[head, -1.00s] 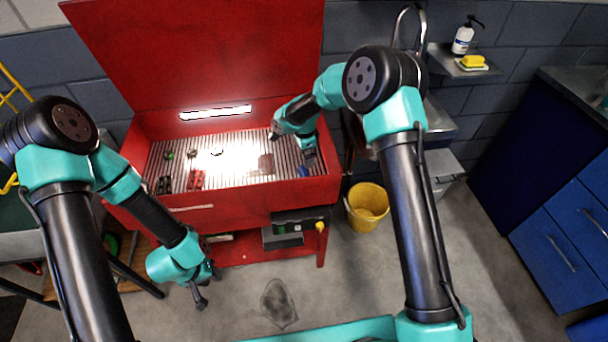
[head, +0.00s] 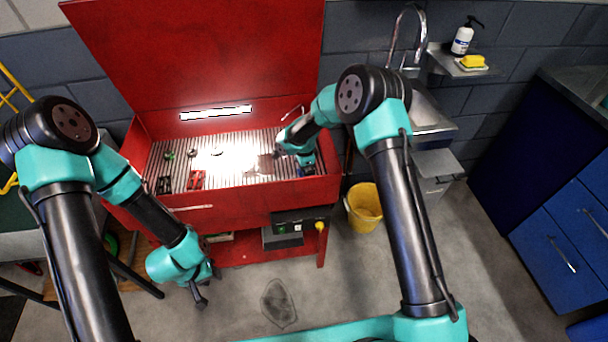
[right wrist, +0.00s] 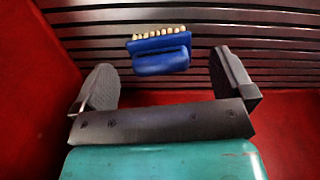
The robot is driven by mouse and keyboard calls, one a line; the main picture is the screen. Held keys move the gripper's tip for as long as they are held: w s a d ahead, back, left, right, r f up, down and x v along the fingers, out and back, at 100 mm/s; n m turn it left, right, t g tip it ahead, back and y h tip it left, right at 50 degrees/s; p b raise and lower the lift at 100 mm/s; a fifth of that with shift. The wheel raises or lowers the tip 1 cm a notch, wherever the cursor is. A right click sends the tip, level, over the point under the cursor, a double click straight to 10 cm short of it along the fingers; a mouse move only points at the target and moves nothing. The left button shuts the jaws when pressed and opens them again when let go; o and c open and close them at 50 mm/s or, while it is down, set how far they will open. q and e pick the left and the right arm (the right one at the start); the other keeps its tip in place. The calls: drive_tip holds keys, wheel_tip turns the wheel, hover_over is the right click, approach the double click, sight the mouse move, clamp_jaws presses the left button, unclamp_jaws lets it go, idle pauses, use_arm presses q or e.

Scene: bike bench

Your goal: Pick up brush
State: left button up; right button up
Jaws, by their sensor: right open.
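The brush has a blue body and pale bristles. In the right wrist view the brush (right wrist: 160,62) lies on the slatted grate, beyond and between my fingertips, with its bristles facing away from me. My right gripper (right wrist: 167,82) is open and empty, its two dark fingers spread wider than the brush. In the head view my right gripper (head: 292,164) is low in the right end of the red washer basin, and mostly hides the brush. My left gripper (head: 201,296) hangs in front of the basin, away from the brush; its jaw opening is too small to judge.
The red washer (head: 240,200) has raised walls and an upright lid. Small dark parts and a red part (head: 196,180) lie on the grate's left side. A yellow bucket (head: 364,208) stands on the floor at right. A sink (head: 432,118) is beyond it.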

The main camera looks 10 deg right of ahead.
wheel_tip(320, 180, down, 2)
idle(0.5)
drive_tip(key=c, duration=1)
drive_tip(key=shift+r, duration=0.1)
wheel_tip(320, 180, up, 10)
drive_tip(key=shift+f, duration=0.1)
drive_tip(key=shift+w, duration=0.1)
idle(0.5)
